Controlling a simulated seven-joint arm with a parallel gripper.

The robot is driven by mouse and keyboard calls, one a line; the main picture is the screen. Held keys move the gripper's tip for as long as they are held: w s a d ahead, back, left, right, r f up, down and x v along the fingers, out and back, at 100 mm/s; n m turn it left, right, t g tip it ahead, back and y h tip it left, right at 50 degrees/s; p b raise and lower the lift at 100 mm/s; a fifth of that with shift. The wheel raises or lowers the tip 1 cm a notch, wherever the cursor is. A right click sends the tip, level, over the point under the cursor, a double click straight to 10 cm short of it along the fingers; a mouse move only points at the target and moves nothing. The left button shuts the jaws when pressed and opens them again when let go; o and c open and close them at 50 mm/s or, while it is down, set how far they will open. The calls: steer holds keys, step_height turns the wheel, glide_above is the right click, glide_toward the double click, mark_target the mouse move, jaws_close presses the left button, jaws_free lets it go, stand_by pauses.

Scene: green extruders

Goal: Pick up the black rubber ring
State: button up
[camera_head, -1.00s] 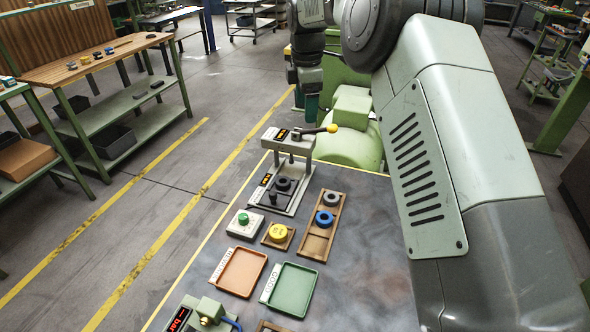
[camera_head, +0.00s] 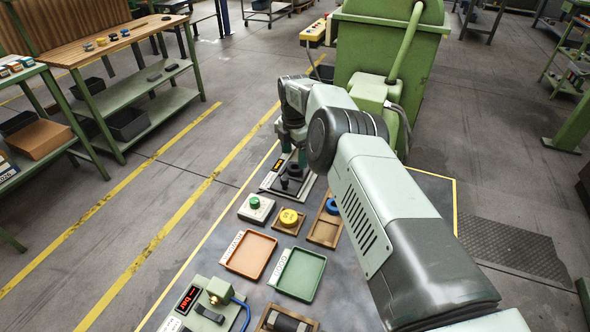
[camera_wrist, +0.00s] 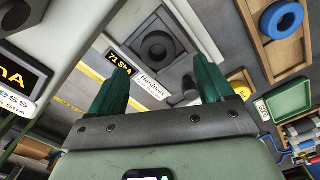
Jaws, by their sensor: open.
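The black rubber ring (camera_wrist: 158,46) lies flat on the grey base plate of the hardness tester (camera_wrist: 180,22), under the tester's overhanging head. In the head view the ring (camera_head: 295,170) is small and partly screened by my arm. My gripper (camera_wrist: 163,82) is open and empty, its two green fingers spread apart. In the wrist view the ring shows beyond the fingertips, roughly between them and a little farther up the picture. The fingers do not touch it. In the head view the gripper is by the tester, its fingertips hard to make out.
The tester's head with its display (camera_wrist: 20,72) is close at the wrist view's left. A blue ring (camera_wrist: 281,20) sits in a wooden tray beside the tester. A yellow part (camera_head: 289,217), a green-button box (camera_head: 255,208), an orange tray (camera_head: 249,254) and a green tray (camera_head: 298,272) stand nearer.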

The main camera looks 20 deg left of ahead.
mark_target(293, 163)
steer(key=f, duration=0.3)
steer(key=shift+s+a, duration=0.2)
steer(key=shift+a, duration=0.05)
steer(key=shift+f, duration=0.85)
steer(key=shift+c, duration=0.2)
steer(key=shift+d, duration=0.1)
steer(key=c, duration=1.2)
steer(key=shift+r, duration=0.15)
